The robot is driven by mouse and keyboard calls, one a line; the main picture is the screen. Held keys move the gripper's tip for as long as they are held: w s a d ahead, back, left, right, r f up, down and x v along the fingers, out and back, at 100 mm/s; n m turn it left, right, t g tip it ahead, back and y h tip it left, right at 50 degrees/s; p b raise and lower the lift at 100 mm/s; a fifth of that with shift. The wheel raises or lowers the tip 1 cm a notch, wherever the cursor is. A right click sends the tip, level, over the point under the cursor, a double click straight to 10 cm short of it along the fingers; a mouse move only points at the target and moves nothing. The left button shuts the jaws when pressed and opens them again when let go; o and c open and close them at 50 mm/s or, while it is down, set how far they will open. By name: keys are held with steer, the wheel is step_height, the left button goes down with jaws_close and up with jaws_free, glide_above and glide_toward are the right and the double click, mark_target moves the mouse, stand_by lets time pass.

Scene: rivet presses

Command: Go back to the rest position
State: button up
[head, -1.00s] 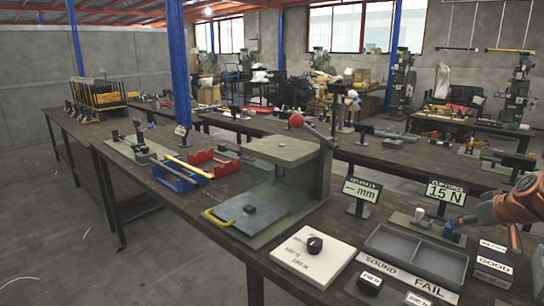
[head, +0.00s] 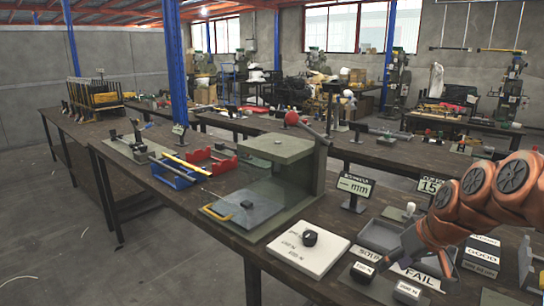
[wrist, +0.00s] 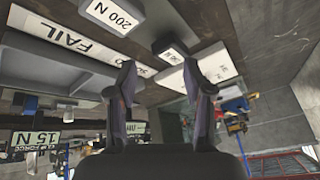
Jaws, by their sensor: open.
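My gripper (wrist: 158,70) shows in the wrist view with its two fingers apart and nothing held between them. In the head view my orange arm reaches in from the right, and its grey end (head: 420,248) hangs over the sorting tray (head: 382,235), hiding part of it. The SOUND and FAIL labels (head: 418,277) are at the tray's front. In the wrist view the FAIL label (wrist: 75,38) and a 200 N block (wrist: 118,15) are beyond the fingers. Whether the fingertips touch anything cannot be told.
A green press (head: 290,165) with a red-knobbed lever stands left of my arm. A white plate (head: 308,250) with a black knob lies in front of it. A mm display (head: 355,190) stands behind the tray. Red (head: 210,160) and blue (head: 172,173) bins are farther left. Floor at left is clear.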

steer(key=s+a+f+g, duration=0.2)
steer(key=s+a, duration=0.2)
steer(key=s, duration=0.2)
steer(key=s+a+f+g, duration=0.1)
steer(key=s+a+f, duration=0.25)
steer(key=s, duration=0.35)
steer(key=s+a+f+m+g+h, duration=0.1)
steer(key=s+f+g, duration=0.1)
steer(key=s, duration=0.7)
steer(key=s+a+f+m+g+h, duration=0.1)
steer(key=s+f+g+h, duration=0.1)
steer(key=s, duration=0.7)
steer(key=s+p+v, duration=0.1)
steer(key=p+v, duration=1.1)
steer(key=v, duration=0.2)
steer(key=shift+s+d+r+t+p, duration=0.2)
steer(key=shift+d+t+p, duration=0.1)
steer(key=shift+p, duration=0.1)
steer(key=shift+c, duration=0.4)
